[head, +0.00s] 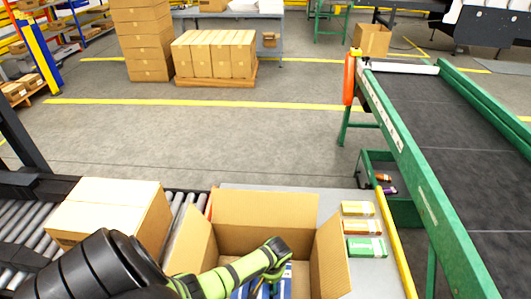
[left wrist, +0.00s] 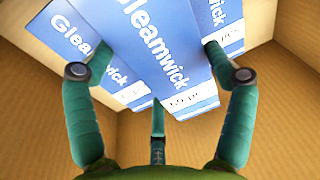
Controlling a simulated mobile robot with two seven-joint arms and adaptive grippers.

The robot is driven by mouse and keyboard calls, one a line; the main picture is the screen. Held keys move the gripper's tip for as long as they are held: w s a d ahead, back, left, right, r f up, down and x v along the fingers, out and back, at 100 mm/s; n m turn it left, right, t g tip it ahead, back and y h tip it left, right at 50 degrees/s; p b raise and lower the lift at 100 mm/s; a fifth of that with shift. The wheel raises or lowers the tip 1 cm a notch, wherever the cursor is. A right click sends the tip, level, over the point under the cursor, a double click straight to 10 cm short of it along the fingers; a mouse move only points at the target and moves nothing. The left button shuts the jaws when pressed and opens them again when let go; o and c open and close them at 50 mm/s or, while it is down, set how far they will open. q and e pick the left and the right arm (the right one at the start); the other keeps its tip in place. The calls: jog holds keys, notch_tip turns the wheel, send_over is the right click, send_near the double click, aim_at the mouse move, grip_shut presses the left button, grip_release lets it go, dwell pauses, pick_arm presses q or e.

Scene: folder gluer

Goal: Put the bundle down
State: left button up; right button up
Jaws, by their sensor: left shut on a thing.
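The bundle is blue-and-white cartons marked Gleamwick (left wrist: 150,45); a small blue part of it also shows in the head view (head: 286,283). My left gripper (head: 268,275) reaches down into an open cardboard box (head: 265,208) and is shut on the bundle. In the left wrist view its fingers (left wrist: 160,55) lie on both sides of the middle carton, with other Gleamwick cartons beside it. Brown box walls surround them. I cannot tell whether the bundle touches the box floor. My right gripper is not in view.
A closed carton (head: 112,210) sits left of the open box on the roller conveyor (head: 25,240). Small orange, yellow and green packs (head: 362,228) lie to the right on the grey table. A yellow rail (head: 395,245) and a green-framed belt conveyor (head: 440,130) stand further right.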

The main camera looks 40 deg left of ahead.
pick_arm(q)
jog(key=shift+f, duration=0.1)
jog(key=shift+f+b, duration=0.35)
jog(key=shift+f, duration=0.15)
jog(key=o, duration=1.3)
jog(key=shift+r, duration=0.25)
jog(key=r, duration=0.4)
jog(key=d+r+p, duration=0.1)
jog(key=r, duration=0.3)
jog(key=d+r+p, duration=0.1)
jog(key=r, duration=0.3)
jog(key=shift+w+r, duration=0.1)
jog(key=shift+r, duration=0.2)
